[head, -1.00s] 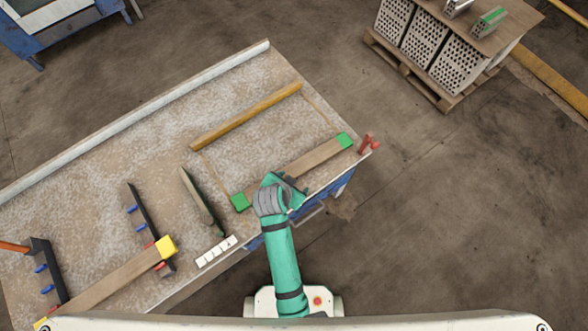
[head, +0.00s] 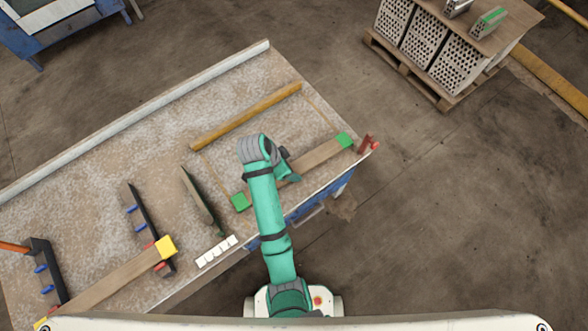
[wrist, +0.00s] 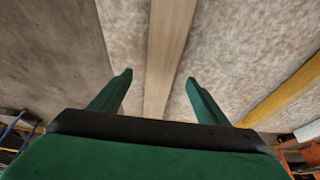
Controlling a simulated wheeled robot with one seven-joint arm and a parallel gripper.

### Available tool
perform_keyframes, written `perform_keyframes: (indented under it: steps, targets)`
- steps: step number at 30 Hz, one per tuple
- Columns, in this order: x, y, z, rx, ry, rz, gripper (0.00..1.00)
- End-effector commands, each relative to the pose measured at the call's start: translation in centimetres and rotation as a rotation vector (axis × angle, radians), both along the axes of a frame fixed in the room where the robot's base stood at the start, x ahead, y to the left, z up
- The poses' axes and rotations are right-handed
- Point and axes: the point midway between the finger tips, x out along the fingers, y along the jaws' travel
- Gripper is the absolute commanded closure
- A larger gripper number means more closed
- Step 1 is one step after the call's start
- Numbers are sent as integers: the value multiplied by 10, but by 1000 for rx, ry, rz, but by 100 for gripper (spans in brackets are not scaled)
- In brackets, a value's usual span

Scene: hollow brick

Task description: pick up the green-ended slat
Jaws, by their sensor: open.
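The green-ended slat (head: 318,157) lies on the speckled table near its front right edge. It is a pale wooden strip with a green block at each end, and my arm covers part of its middle in the head view. In the wrist view the bare wood of the slat (wrist: 168,45) runs up between my fingers. My gripper (wrist: 158,80) is open and empty, with one finger on each side of the slat and gaps between. The fingertips are hard to make out in the head view.
A yellow-ended slat (head: 115,278) lies across dark racks with blue pegs at the left. A yellow-brown bar (head: 245,117) lies behind the green-ended slat. A dark pointed tool (head: 200,200) and a white strip (head: 216,251) lie left of it. A red clamp (head: 367,145) stands beside its right end.

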Motion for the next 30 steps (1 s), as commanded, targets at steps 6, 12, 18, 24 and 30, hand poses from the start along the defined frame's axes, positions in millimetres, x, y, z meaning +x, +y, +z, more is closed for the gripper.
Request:
perform_keyframes:
  steps: [6, 12, 18, 24, 30]
  targets:
    - [4, -5, -18, 0, 2, 0, 31]
    - [10, -12, -43, -1, 1, 1, 31]
    - [13, -15, -51, 1, -2, 1, 31]
    - [13, -15, -51, 1, -2, 1, 41]
    - [13, -15, -51, 1, -1, 2, 86]
